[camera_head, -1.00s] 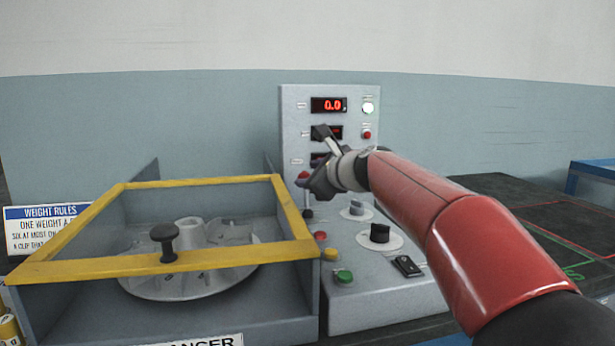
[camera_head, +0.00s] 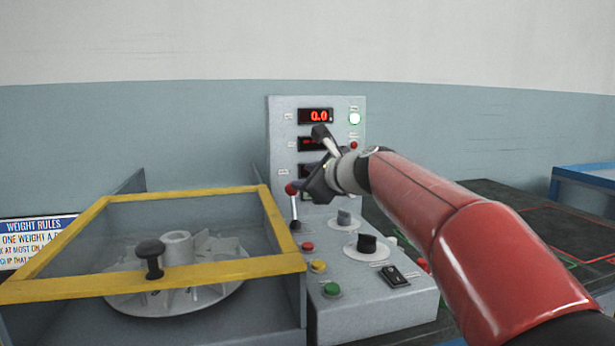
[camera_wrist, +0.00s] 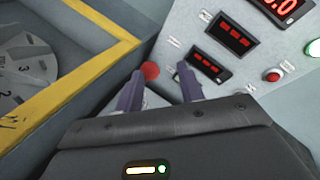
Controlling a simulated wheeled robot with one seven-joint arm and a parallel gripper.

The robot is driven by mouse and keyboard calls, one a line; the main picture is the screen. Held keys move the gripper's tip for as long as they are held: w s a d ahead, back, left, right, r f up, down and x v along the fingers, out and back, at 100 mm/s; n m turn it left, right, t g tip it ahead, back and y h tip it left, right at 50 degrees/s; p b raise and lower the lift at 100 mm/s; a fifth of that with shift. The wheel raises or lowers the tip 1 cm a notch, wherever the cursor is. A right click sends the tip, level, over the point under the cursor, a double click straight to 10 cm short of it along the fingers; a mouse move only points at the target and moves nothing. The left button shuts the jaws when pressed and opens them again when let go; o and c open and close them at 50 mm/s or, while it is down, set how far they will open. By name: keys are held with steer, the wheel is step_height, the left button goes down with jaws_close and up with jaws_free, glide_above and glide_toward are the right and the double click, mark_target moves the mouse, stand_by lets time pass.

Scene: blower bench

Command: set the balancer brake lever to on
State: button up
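The brake lever (camera_head: 294,206) stands nearly upright on the balancer's control panel, with a red ball knob (camera_head: 291,188) on top of a thin metal rod. In the wrist view the red knob (camera_wrist: 150,71) shows between and just beyond the two fingertips. My gripper (camera_head: 303,190) is at the lever's top, seen from the side in the head view. In the wrist view my gripper (camera_wrist: 158,76) is open, with a finger on each side of the knob. I cannot tell whether either finger touches it. The lever's rod is mostly hidden in the wrist view.
The yellow-edged guard (camera_head: 150,270) stands left of the panel, around a rotor (camera_head: 185,285). The display column (camera_head: 275,130) rises close behind my gripper.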

steer(key=b+v, duration=0.1)
steer(key=v, duration=0.7)
steer(key=shift+f, duration=0.1)
